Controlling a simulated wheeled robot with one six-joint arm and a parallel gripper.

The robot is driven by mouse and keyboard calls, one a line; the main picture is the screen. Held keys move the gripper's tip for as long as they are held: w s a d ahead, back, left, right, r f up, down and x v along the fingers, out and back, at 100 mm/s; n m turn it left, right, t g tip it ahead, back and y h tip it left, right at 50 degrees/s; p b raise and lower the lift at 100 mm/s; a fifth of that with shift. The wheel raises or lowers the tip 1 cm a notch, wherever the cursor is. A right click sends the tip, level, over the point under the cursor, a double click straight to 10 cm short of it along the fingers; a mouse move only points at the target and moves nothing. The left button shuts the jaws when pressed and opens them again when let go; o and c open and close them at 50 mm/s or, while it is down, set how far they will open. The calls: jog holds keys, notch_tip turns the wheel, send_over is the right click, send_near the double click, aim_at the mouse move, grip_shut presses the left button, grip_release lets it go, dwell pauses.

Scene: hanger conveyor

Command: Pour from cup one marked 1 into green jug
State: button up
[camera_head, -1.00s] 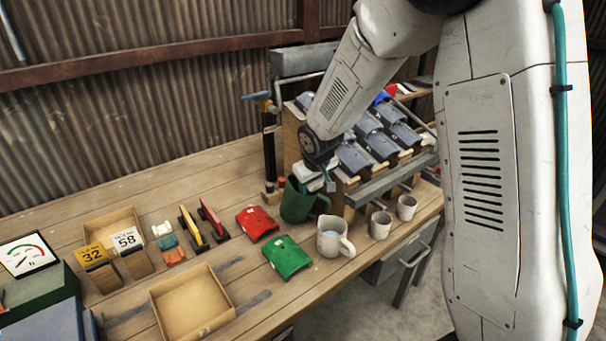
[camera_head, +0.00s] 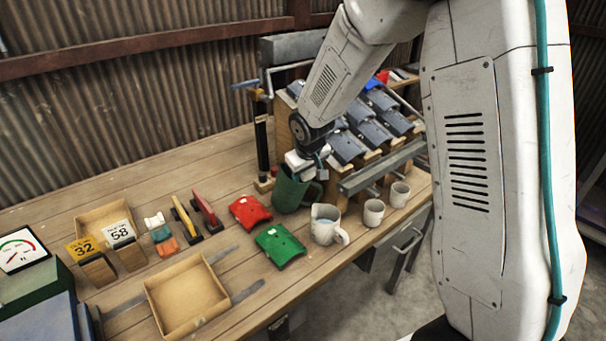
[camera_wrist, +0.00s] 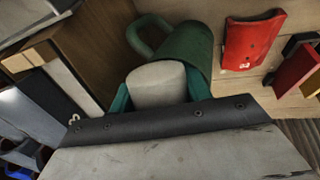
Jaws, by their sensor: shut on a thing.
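The green jug (camera_head: 290,193) stands upright on the bench, below my gripper in the head view. In the wrist view the green jug (camera_wrist: 188,45) lies just beyond the fingertips, its handle to the left. My gripper (camera_wrist: 157,92) has teal fingers on both sides of a pale cup-like thing (camera_wrist: 157,84) and is shut on it. In the head view this pale thing (camera_head: 297,161) is at the jug's mouth and seems tilted; whether it touches the rim is unclear. No number shows on it. Its contents and the jug's inside are hidden.
A pale pitcher (camera_head: 325,228) with bluish liquid stands right of the jug, then two small pale cups (camera_head: 373,212) (camera_head: 399,194). Red (camera_head: 250,211) and green (camera_head: 279,245) curved pieces lie left. A rack (camera_head: 385,165) of grey parts stands close behind. An open tray (camera_head: 188,297) sits in front.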

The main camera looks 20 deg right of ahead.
jog(key=shift+a, duration=0.1)
jog(key=shift+w+a+r+g, duration=0.4)
jog(key=shift+a+r+g, duration=0.1)
jog(key=shift+a+r, duration=0.2)
jog(key=shift+a, duration=0.1)
dwell(0.5)
jog(key=shift+f+g+h, duration=0.15)
jog(key=shift+g+h, duration=0.15)
jog(key=shift+g, duration=0.3)
jog(key=shift+f+g, duration=0.1)
jog(key=shift+g, duration=0.5)
dwell(0.4)
